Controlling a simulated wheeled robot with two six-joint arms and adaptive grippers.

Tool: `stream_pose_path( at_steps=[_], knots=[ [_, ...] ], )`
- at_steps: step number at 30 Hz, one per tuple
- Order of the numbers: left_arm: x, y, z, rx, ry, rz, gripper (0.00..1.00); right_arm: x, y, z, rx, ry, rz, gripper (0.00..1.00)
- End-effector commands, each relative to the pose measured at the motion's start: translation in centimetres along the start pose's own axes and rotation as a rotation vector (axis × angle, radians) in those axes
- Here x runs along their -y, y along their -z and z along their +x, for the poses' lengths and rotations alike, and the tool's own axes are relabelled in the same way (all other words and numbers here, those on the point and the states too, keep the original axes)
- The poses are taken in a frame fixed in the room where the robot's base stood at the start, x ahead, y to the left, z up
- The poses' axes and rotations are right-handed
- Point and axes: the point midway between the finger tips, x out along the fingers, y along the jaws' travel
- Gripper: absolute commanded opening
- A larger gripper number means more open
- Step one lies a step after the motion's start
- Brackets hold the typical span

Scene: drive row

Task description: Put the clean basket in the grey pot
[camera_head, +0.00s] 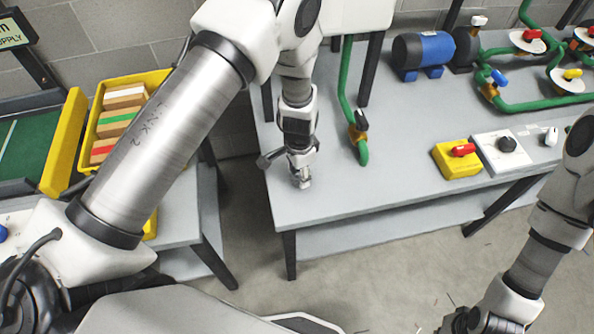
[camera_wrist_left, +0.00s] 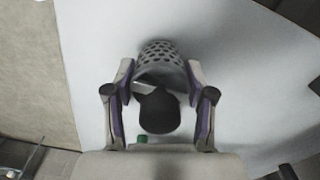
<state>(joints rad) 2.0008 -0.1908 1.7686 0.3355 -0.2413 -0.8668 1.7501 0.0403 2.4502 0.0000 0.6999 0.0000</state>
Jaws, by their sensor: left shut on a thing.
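My left gripper (camera_head: 301,176) is low over the front left part of the grey table. In the left wrist view its two fingers (camera_wrist_left: 158,98) are closed on the sides of a grey basket (camera_wrist_left: 158,54) with rows of holes. A dark rounded shape (camera_wrist_left: 159,112) shows between the fingers; I cannot tell what it is. In the head view the basket is mostly hidden by the gripper, and I cannot tell whether it touches the table. I cannot make out the grey pot for certain. My right gripper (camera_head: 468,322) is partly in view at the bottom right, its fingers unclear.
A green pipe with a dark-handled valve (camera_head: 361,122) rises just right of my left gripper. A blue motor (camera_head: 422,50), a yellow box with a red knob (camera_head: 458,158) and more green pipes stand farther right. A yellow bin (camera_head: 152,78) holds coloured blocks at left. The table front (camera_head: 350,195) is clear.

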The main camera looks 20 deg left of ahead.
Motion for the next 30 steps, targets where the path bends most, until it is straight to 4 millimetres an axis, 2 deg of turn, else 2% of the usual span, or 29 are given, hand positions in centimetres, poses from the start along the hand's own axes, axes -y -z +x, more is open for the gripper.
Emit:
stream_pose_path(
  at_steps=[4,5,6,15,19,23,30],
  knots=[
    [0.0,0.0,0.2,0.000,0.000,0.000,0.10,0.0,0.0,0.1,0.000,0.000,0.000,0.00],
    [0.0,0.0,0.1,0.000,0.000,0.000,0.65,0.0,0.0,0.0,0.000,0.000,0.000,0.00],
    [0.0,0.0,0.1,0.000,0.000,0.000,0.79,0.0,0.0,0.0,0.000,0.000,0.000,0.00],
    [0.0,0.0,0.1,0.000,0.000,0.000,0.80,0.0,0.0,0.0,0.000,0.000,0.000,0.00],
    [0.1,0.0,-0.8,-0.001,0.001,0.000,0.80,0.0,0.0,0.0,0.000,0.000,0.000,0.00],
    [0.1,0.1,-3.3,-0.002,0.003,0.002,0.80,0.0,0.0,0.4,0.000,0.000,0.000,0.00],
    [0.1,0.1,-9.4,-0.003,0.003,0.000,0.80,0.0,0.0,1.2,0.000,0.000,0.000,0.00]
  ],
)
